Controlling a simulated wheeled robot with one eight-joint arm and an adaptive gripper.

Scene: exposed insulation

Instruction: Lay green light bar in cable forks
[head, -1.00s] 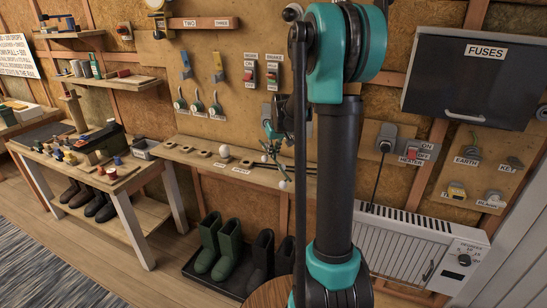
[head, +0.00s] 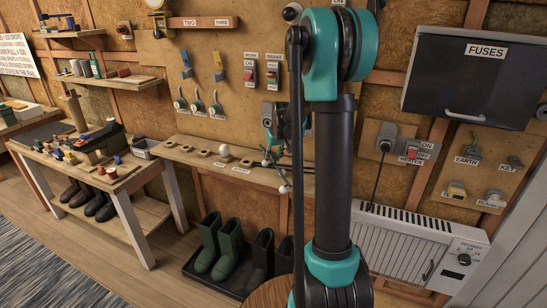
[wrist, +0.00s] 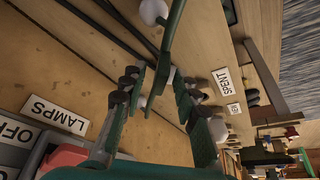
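The green light bar (wrist: 176,30) runs down from the top of the wrist view to between the fingers of my gripper (wrist: 160,92). It carries a white bulb near its upper end, and another shows between the fingers. My gripper appears shut on the bar, though the contact is partly hidden. In the head view my gripper (head: 270,135) is over the shelf, partly behind my arm. The bar (head: 278,172) slants there, its lower bulb in front of the shelf edge. I cannot make out the forks clearly.
The narrow shelf (head: 190,157) holds a white knob-like object (head: 224,152) and a row of holes. A panel with a LAMPS label (wrist: 68,122) is close to my gripper. A heater (head: 410,245) stands at the right. Green boots (head: 228,248) stand below the shelf.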

